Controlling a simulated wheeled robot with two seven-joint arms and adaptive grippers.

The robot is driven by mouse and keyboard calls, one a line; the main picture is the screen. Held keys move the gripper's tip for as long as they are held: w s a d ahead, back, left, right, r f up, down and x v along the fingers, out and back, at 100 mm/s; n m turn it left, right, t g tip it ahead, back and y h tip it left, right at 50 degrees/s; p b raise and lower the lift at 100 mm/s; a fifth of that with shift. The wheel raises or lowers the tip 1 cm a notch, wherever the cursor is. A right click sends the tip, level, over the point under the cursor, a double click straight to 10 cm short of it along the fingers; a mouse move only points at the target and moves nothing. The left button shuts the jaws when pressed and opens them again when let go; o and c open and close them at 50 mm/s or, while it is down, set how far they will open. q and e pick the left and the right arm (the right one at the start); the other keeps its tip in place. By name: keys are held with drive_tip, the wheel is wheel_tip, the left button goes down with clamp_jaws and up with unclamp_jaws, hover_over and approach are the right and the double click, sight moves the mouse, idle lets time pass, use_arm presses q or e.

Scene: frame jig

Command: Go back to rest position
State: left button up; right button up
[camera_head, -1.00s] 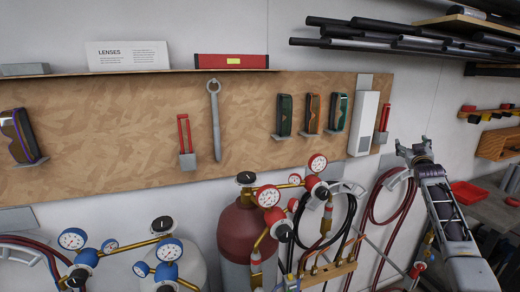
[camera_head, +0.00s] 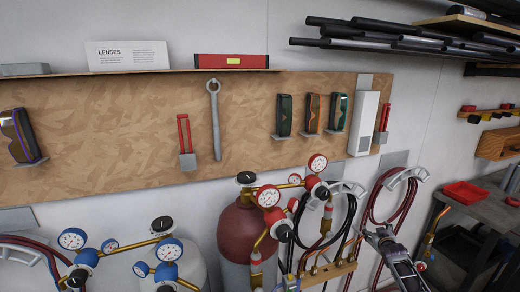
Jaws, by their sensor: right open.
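My right gripper (camera_head: 381,236) is at the lower right of the head view, low in front of the coiled red hose (camera_head: 392,200). It is open, and I see nothing held in it. My right arm comes up from the bottom edge behind it. My left gripper is not in the head view.
A wooden tool board (camera_head: 110,125) with goggles and a wrench (camera_head: 215,120) spans the wall. A red gas cylinder (camera_head: 240,235) with gauges stands left of my gripper. A workbench (camera_head: 478,208) with a red tray (camera_head: 464,193) is to the right.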

drive_tip(key=s+a+f+g+y, duration=0.15)
drive_tip(key=s+a+f, duration=0.25)
drive_tip(key=s+f, duration=0.75)
drive_tip(key=s+a+f+n+g, duration=0.1)
drive_tip(key=s+a+f+g, duration=0.3)
drive_tip(key=s+f, duration=0.75)
drive_tip(key=s+a+f+g+y, duration=0.1)
drive_tip(key=s+a+f, duration=0.5)
drive_tip(key=f, duration=1)
drive_tip(key=s+a+f+g, duration=0.2)
drive_tip(key=s+a+f, duration=0.2)
drive_tip(key=s, duration=1.1)
drive_tip(key=s+a+f+g+y, duration=0.1)
drive_tip(key=s+a+f, duration=0.3)
drive_tip(key=s, duration=1.1)
drive_tip(key=s+a+f+g, duration=0.3)
drive_tip(key=s+f, duration=0.4)
drive_tip(key=s, duration=0.8)
drive_tip(key=shift+s+a+f, duration=0.25)
drive_tip(key=shift+s+a, duration=0.1)
drive_tip(key=shift+a, duration=0.25)
drive_tip(key=shift+y, duration=0.25)
